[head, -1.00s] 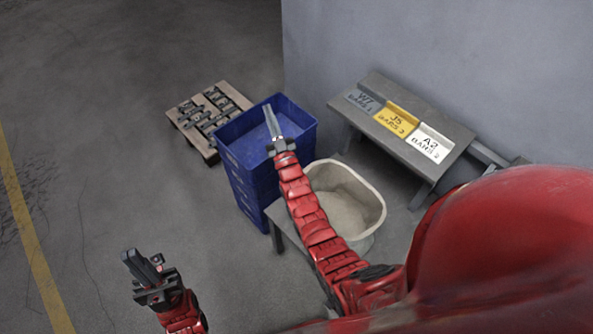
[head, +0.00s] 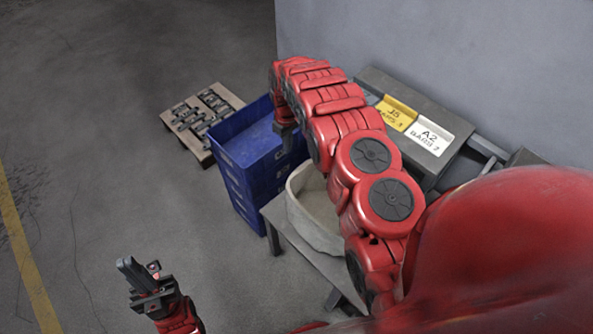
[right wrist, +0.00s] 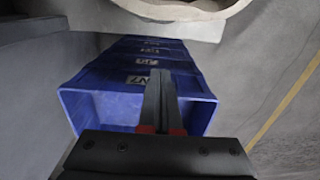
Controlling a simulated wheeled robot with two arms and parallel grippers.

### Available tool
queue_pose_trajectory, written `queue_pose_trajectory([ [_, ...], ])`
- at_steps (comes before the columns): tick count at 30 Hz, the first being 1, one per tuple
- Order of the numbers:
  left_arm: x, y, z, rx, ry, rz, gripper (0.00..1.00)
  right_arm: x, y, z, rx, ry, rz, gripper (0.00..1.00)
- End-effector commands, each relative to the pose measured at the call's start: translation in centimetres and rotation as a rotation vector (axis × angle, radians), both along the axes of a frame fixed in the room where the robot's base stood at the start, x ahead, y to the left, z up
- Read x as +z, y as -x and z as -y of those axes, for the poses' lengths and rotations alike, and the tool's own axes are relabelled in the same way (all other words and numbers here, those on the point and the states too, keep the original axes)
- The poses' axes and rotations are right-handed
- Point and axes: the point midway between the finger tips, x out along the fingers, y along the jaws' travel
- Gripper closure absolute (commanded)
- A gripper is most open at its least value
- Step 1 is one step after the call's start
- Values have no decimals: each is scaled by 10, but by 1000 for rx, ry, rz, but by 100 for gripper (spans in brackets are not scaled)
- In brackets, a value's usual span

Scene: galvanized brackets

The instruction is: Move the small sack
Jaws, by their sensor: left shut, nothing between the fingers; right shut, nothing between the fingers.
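I cannot make out a small sack in either view. My right gripper (right wrist: 158,100) is shut and empty in the right wrist view, with the blue crate stack (right wrist: 135,60) behind its fingers. In the head view my right arm bends over, and the right gripper (head: 286,138) points down at the crates' right side, partly hidden by the arm. My left gripper (head: 143,276) is shut and empty above the bare floor at the lower left, apart from everything.
A cream tub (head: 312,222) stands on a low grey bench (head: 290,238), partly covered by my right arm. Blue stacked crates (head: 238,165) stand beside it. A pallet of dark brackets (head: 205,115) lies behind. Floor at left is clear.

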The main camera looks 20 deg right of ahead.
Motion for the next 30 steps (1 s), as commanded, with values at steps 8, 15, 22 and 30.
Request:
queue_pose_trajectory([
  [8, 1, 0, 0, 0, 0, 0, 100, -21, 6, 0, 3, -3, -21, 100],
  [15, -4, 0, 0, 0, 0, 0, 100, -56, 6, 0, 3, -3, -19, 100],
  [22, -13, 0, 0, 0, 0, 0, 100, -77, 6, 0, 2, -4, -20, 100],
  [30, -13, 0, 0, 0, 0, 0, 100, -92, 11, 1, 2, -3, -21, 100],
])
